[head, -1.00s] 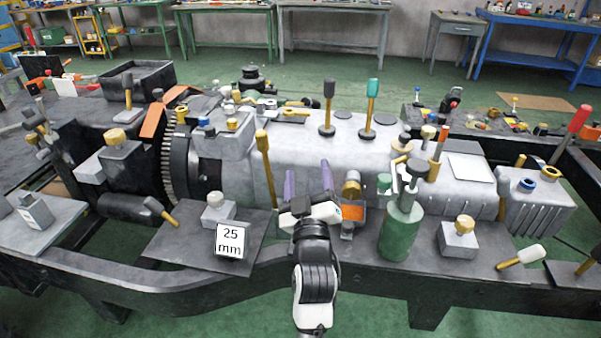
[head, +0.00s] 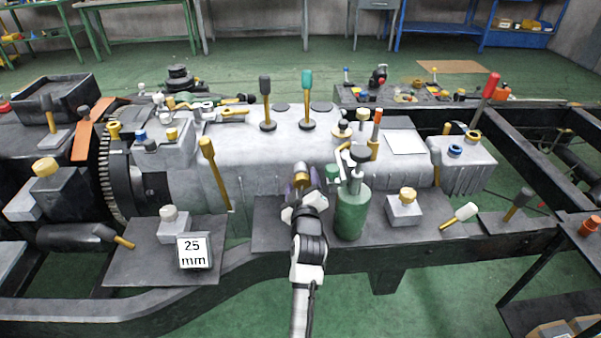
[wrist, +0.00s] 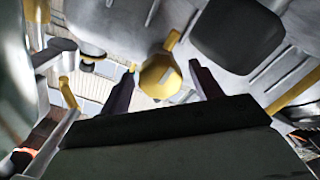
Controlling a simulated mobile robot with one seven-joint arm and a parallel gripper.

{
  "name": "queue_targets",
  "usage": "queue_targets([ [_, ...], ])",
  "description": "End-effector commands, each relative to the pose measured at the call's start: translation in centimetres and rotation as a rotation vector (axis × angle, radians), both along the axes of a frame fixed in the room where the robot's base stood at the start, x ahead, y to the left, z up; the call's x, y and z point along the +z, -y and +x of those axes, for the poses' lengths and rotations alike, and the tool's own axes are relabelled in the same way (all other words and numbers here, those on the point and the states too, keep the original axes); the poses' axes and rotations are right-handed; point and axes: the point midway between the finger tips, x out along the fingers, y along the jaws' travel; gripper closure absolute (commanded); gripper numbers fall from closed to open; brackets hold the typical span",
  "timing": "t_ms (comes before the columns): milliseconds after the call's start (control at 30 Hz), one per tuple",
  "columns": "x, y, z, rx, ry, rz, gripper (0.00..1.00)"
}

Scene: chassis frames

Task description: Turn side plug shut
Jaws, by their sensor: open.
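The side plug is a brass-coloured, many-sided knob (wrist: 158,77) with a pale bar mark on its face in the wrist view. It sits on the side of the grey housing (head: 262,150); in the head view only a little of it shows behind my gripper. My gripper (head: 303,184) is open at the housing's near side. In the wrist view its two dark fingers (wrist: 162,70) stand on either side of the plug, with a visible gap on the right. Contact on the left cannot be told. The plug's shaft is hidden.
A green bottle-like canister (head: 352,212) stands close to the right of my gripper. A brass-handled lever (head: 213,170) rises to the left, beyond a "25 mm" block (head: 195,251). A grey block with a brass knob (head: 404,211) stands further right. The floor in front is clear.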

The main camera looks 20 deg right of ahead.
Motion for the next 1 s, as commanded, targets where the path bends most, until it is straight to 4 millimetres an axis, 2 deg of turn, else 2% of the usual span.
queue_targets([
  [100,0.2,0.4,1.7,0.001,0.0,0.0,0.36],
  [200,0.1,0.6,2.4,0.001,0.0,-0.001,0.36],
  [567,0.0,0.8,2.9,0.001,0.0,-0.001,0.36],
  [667,0.0,0.8,2.9,0.001,0.0,-0.001,0.46],
  [900,0.0,0.8,2.9,0.001,0.001,0.0,0.78],
  [1000,0.0,0.8,2.9,0.001,0.001,0.0,0.81],
])
